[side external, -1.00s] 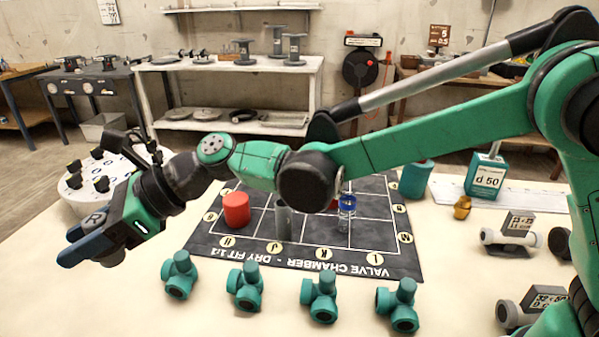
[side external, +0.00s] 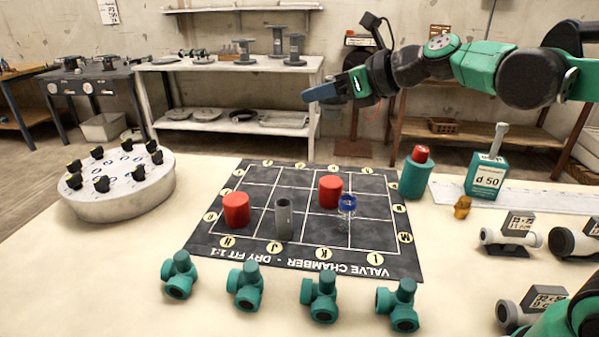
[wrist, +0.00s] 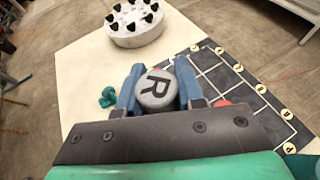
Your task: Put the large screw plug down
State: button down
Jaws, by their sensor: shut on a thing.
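My gripper (side external: 318,94) is raised above the far side of the table, clear of everything on it.
Several green fittings (side external: 320,298) line the front. A round stand (side external: 122,200) with black knobs is left. The table between stand and mat is clear.

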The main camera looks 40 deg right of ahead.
jog(key=shift+s+d+m+h, duration=0.2)
jog(key=shift+d, duration=0.3)
jog(key=shift+s+d+m+h, duration=0.2)
jog(key=shift+d, duration=0.25)
jog(key=w+a+f+n+g+y, duration=0.1)
jog(key=w+a+n+g+y, duration=0.15)
jog(key=a, duration=0.65)
jog(key=w+a+f+n+g+y, duration=0.1)
jog(key=a+n+y, duration=0.3)
jog(key=a, duration=0.5)
jog(key=s+a+f+n+g+y, duration=0.1)
jog(key=s+a+f+n+g, duration=0.1)
jog(key=a, duration=0.6)
jog(key=s+a+f+n+g+y, duration=0.1)
jog(key=s+a+f+n+g, duration=0.1)
jog(key=a, duration=0.7)
jog(key=shift+s+f+n+g+y, duration=0.15)
jog(key=shift+s+n+g+y, duration=0.2)
jog(key=shift+n+g, duration=0.55)
notch_tip(320, 180, down, 20)
jog(key=shift+r, duration=0.2)
